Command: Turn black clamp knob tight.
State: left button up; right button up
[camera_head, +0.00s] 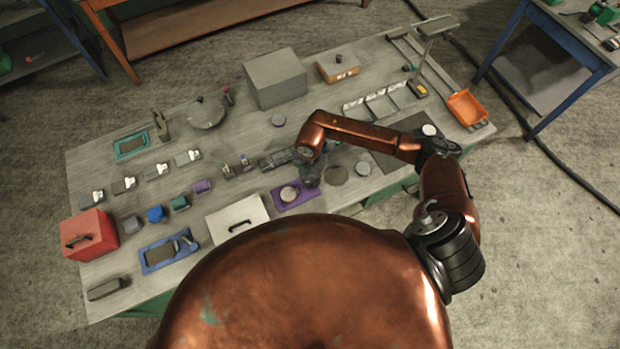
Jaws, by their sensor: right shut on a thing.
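My right arm comes in from the right and bends down over the middle of the table. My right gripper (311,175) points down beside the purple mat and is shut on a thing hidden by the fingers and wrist. The black clamp knob cannot be made out for sure; the view is small and the arm covers the spot. A dark metal piece (275,159) lies just left of the gripper. My left gripper is not in view.
The purple mat (277,199) bears a round disc. A white case (237,218), red box (90,233), grey box (275,77) and orange tray (467,107) stand around the table (130,207). Several small blocks lie at left. Some bare tabletop shows at back left.

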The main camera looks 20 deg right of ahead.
aim_at(310, 181)
jog(key=shift+m+p, duration=0.6)
jog(key=shift+m, duration=1.5)
jog(key=o, duration=1.2)
jog(key=shift+c, duration=0.2)
jog(key=shift+r, duration=0.1)
notch_tip(310, 181, up, 12)
